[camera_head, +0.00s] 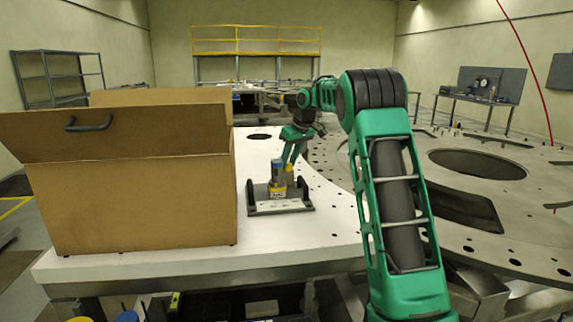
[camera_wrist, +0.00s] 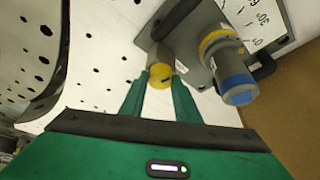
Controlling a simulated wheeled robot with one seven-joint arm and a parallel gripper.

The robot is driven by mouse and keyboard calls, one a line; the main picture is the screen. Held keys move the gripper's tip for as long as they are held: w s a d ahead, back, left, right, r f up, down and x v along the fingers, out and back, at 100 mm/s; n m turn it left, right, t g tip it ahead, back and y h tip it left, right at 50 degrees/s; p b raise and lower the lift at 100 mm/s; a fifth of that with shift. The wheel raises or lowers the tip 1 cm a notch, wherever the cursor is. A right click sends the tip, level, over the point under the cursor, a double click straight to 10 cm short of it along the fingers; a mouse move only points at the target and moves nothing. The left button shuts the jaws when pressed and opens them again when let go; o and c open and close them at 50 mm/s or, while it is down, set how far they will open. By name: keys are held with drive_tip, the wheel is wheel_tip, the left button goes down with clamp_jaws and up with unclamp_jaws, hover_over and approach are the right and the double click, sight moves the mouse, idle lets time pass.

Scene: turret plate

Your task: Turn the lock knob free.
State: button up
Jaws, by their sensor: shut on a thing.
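The lock knob is a small round yellow knob (camera_wrist: 159,76) with a dark slot in its face. It sits on a grey block on a grey base plate (camera_wrist: 193,62). My gripper (camera_wrist: 161,84) is shut on the knob, with one green finger on each side of it. In the head view my gripper (camera_head: 291,158) reaches down to the fixture from above, and the knob is mostly hidden there. Beside the knob stands a grey cylinder with a yellow ring and a blue end (camera_wrist: 236,86). A white scale plate with numbers (camera_wrist: 262,22) lies beyond it.
A large brown box (camera_head: 140,190) with a dark handle stands left of the fixture on the white table (camera_head: 330,240). The big turret plate (camera_head: 470,225) with round openings is at the right. Bare white table lies in front of the fixture.

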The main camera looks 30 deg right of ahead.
drive_tip(key=shift+d+n+y, duration=0.15)
drive_tip(key=shift+n+y, duration=0.35)
drive_tip(key=shift+n, duration=0.8)
drive_tip(key=o, duration=1)
drive_tip(key=shift+o, duration=0.2)
drive_tip(key=v, duration=1)
drive_tip(key=shift+r, duration=0.4)
drive_tip(key=s+a+f+m+g, duration=0.1)
drive_tip(key=s+a+f+m, duration=0.2)
drive_tip(key=s, duration=1.4)
drive_tip(key=s+a+f+m+g+h, duration=0.1)
drive_tip(key=s+a+f+m, duration=0.3)
drive_tip(key=s+f, duration=0.5)
drive_tip(key=s+a+f+m+g, duration=0.2)
drive_tip(key=s+a+f+m, duration=0.2)
drive_tip(key=s, duration=2.2)
wheel_tip(320, 180, down, 2)
drive_tip(key=shift+f+m+h, duration=0.25)
drive_tip(key=shift+m+h, duration=0.15)
